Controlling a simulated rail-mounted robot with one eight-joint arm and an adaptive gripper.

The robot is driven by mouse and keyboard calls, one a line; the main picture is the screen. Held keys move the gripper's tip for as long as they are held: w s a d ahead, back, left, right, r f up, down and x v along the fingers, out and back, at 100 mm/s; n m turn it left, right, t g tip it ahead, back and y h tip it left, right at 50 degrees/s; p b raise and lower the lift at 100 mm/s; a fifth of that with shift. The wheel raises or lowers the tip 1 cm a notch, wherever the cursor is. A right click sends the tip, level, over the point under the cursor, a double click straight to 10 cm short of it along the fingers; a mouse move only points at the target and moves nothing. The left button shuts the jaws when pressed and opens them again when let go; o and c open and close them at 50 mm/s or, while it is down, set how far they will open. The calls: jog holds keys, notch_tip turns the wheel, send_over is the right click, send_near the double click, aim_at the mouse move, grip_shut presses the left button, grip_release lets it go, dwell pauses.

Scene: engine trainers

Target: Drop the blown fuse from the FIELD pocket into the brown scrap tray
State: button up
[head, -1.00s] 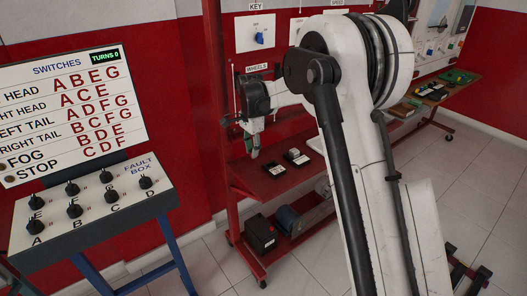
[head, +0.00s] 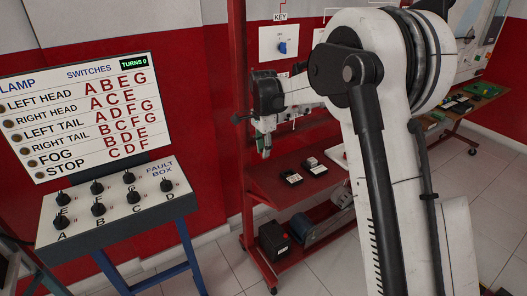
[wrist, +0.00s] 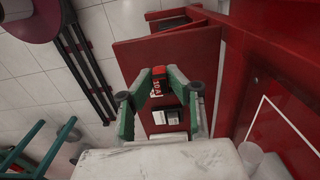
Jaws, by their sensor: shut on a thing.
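My gripper (head: 264,146) hangs in front of the red rack in the head view, above and left of two small black boxes (head: 291,177) on its shelf. In the wrist view its green fingers (wrist: 168,82) are close together around a small red piece (wrist: 156,89) with white marks, which appears to be the fuse. The fuse cannot be made out in the head view. The black boxes with pale tops also show beyond the fingers in the wrist view (wrist: 168,116). I cannot identify the FIELD pocket or the brown scrap tray.
The red shelf (head: 262,187) has bare room at its left. A black battery-like box (head: 274,240) and a blue-grey motor (head: 306,226) sit below. The fault box (head: 118,205) stands left. A bench (head: 462,105) is at the far right.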

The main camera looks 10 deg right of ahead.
jog(key=shift+r+p, duration=0.75)
jog(key=shift+r, duration=0.85)
